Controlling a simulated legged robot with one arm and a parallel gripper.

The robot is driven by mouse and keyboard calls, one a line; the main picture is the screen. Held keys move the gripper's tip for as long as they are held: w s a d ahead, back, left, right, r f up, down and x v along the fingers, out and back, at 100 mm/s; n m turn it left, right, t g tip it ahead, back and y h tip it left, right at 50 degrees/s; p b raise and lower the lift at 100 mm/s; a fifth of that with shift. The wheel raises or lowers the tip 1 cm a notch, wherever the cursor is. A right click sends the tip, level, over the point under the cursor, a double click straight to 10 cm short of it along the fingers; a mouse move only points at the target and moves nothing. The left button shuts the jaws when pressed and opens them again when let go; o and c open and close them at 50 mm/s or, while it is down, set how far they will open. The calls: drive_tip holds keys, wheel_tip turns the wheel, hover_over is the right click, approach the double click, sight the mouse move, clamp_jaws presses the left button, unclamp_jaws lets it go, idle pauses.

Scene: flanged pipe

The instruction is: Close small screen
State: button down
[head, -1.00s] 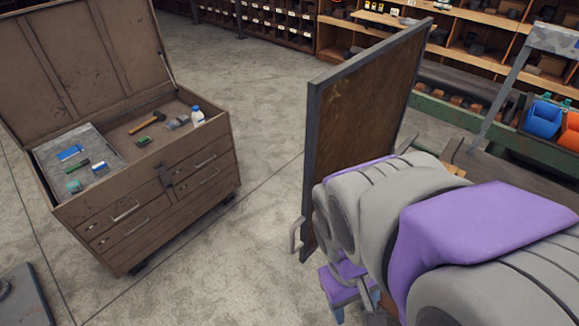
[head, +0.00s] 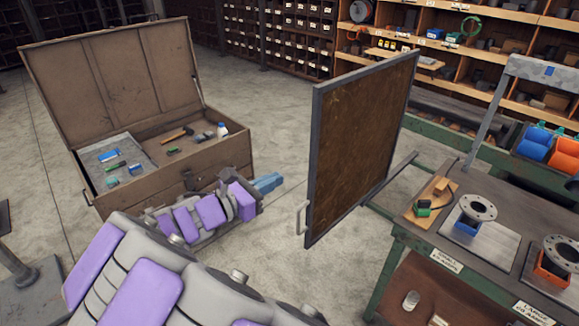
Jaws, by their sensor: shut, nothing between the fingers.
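The small screen (head: 357,148) is a brown panel in a grey metal frame. It stands upright, swung out from the left end of the workbench, joined low by a metal arm (head: 390,178). A grey handle (head: 301,217) sits on its near left edge. My gripper (head: 266,184) is left of the screen, apart from the handle, with its blue fingers pointing right toward the screen. The fingers are together and hold nothing. My arm comes in from the bottom left and covers part of the tool chest front.
A brown tool chest (head: 229,157) with a raised lid stands at left. The green-framed workbench (head: 452,235) at right carries a flange on a blue block (head: 466,228) and another flange (head: 563,250). Shelves line the back. Bare floor (head: 270,240) lies between chest and screen.

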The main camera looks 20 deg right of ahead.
drive_tip(key=w+a+n+t, duration=0.1)
drive_tip(key=a, duration=0.2)
drive_tip(key=b, duration=0.3)
approach(312, 151)
drive_tip(key=x, duration=0.4)
drive_tip(key=shift+w+d, duration=0.35)
drive_tip(key=shift+d, duration=0.25)
drive_tip(key=shift+x, duration=0.85)
drive_tip(key=shift+s, duration=0.1)
